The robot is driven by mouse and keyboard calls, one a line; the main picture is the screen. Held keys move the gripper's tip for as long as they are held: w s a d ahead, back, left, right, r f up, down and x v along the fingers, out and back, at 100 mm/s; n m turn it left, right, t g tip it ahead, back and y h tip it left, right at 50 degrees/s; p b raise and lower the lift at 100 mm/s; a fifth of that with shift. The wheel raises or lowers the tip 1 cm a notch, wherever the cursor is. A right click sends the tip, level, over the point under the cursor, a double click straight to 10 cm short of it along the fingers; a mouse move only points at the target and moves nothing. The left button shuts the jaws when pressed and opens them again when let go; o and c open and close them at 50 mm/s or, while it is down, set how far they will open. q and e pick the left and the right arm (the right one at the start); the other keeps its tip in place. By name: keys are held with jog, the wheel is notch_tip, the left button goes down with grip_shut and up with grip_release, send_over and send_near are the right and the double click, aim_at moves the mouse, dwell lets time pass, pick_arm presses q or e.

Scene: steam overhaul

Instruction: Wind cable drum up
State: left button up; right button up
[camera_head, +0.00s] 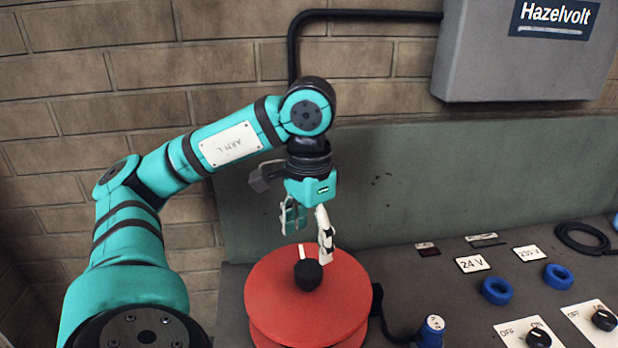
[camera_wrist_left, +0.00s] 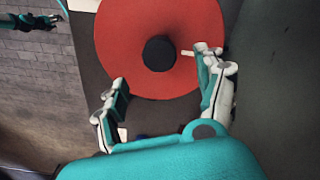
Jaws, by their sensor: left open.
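The red cable drum (camera_head: 262,300) lies flat on the bench with a black knob (camera_head: 308,274) at its centre and a short white mark (camera_head: 303,254) beside the knob. My left gripper (camera_head: 308,235) is open and empty, pointing down just above the drum. In the left wrist view the drum (camera_wrist_left: 120,40) is ahead of the gripper (camera_wrist_left: 163,68), and the knob (camera_wrist_left: 160,53) shows between the open fingers, apart from both. A dark and teal gripper (camera_wrist_left: 35,22), seemingly my right one, shows small at the top left there; its jaws are unclear.
A black cable runs from beside the drum to a blue plug (camera_head: 432,332). To the right are blue sockets (camera_head: 496,290) labelled 24 V and 230 V, and OFF/ON switches (camera_head: 538,338). A grey Hazelvolt box (camera_head: 480,60) hangs on the brick wall. A green backboard (camera_head: 400,190) stands behind.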

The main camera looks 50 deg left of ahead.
pick_arm(q)
jog(key=shift+r, duration=2.45)
